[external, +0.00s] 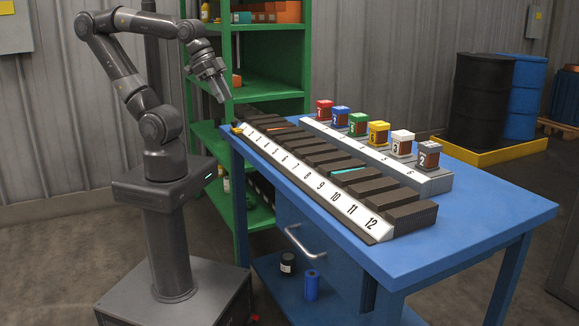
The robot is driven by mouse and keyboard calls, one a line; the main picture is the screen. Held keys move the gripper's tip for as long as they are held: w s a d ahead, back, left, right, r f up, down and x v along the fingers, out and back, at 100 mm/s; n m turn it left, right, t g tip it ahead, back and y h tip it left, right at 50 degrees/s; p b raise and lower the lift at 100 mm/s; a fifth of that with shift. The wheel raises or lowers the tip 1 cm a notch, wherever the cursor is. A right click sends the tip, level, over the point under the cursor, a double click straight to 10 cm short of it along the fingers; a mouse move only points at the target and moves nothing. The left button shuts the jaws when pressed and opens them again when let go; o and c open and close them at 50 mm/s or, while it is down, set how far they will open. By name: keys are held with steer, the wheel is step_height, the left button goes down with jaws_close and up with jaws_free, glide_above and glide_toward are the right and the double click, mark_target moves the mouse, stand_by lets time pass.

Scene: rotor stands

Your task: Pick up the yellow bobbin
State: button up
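The yellow bobbin (378,132) has a yellow numbered top and a brown body. It stands upright on the grey rear rack (433,184), between the green bobbin (357,124) and the white bobbin (401,143). My gripper (222,95) points down and to the right near the left end of the blue table. It is well to the left of the yellow bobbin and apart from it. No object shows in it, but its finger gap is too small to make out.
A red (324,109), a blue (340,116) and a grey bobbin (428,155) share the rear rack. A long dark stand with white number labels (310,183) lies in front, on the blue table (479,214). The table's right end is clear. Green shelves (268,45) stand behind.

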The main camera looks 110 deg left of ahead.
steer(key=o, duration=0.8)
steer(key=w+a+r+m+y, duration=0.1)
steer(key=w+r+m, duration=0.25)
steer(key=w, duration=0.25)
steer(key=w+a+r+m, duration=0.2)
steer(key=w+m, duration=0.2)
steer(key=w, duration=0.2)
steer(key=m+g+y, duration=0.2)
steer(key=m, duration=1.8)
glide_above(379, 123)
steer(key=s+d, duration=0.3)
step_height(379, 123, down, 7)
steer(key=shift+n, duration=0.25)
steer(key=x, duration=1)
steer(key=shift+a, duration=0.4)
